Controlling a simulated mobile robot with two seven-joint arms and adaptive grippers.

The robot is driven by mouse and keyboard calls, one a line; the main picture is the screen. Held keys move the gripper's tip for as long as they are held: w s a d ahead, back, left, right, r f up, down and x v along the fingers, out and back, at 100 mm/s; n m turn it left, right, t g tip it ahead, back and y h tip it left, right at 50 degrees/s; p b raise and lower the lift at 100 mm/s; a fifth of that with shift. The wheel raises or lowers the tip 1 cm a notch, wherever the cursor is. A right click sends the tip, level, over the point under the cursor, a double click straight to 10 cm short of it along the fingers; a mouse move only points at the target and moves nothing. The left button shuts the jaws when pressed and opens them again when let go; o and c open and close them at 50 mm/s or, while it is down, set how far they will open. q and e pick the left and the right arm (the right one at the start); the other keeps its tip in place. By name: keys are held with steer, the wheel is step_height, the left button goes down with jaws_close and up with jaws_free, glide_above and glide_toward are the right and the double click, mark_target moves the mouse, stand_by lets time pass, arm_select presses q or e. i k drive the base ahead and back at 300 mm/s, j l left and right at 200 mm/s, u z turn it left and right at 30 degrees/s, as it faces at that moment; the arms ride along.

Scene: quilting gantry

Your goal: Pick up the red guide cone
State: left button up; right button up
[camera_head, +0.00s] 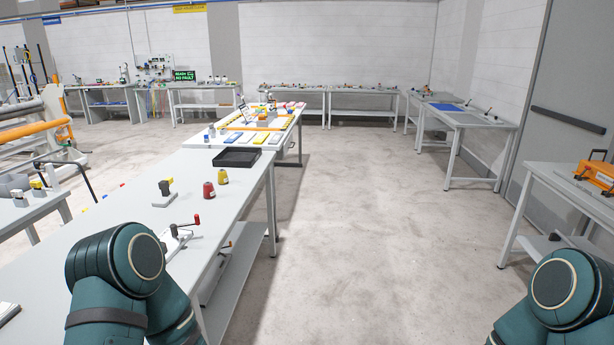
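A small red cone-shaped piece (209,190), which looks like the red guide cone, stands upright on the near light-grey workbench (120,235), close to its right edge. A similar yellow piece (223,177) stands just behind it and to its right. My two arms show only as dark green links at the bottom left and bottom right. Neither gripper is in view. The left arm link covers part of the near end of the bench. Nothing touches the red piece.
A metal crank device with a red handle (197,220) sits in front of the red piece. A dark knob on a block (165,193) is to its left, and a black tray (237,157) is behind. Clear floor (370,220) lies right of the bench; an orange case (597,175) sits far right.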

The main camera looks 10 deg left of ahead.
mark_target(209, 193)
steer(key=i, duration=1.5)
steer(key=i+l+u, duration=0.1)
steer(key=i+u, duration=0.35)
steer(key=i+l+u, duration=0.45)
steer(key=i, duration=0.15)
steer(key=j, duration=0.1)
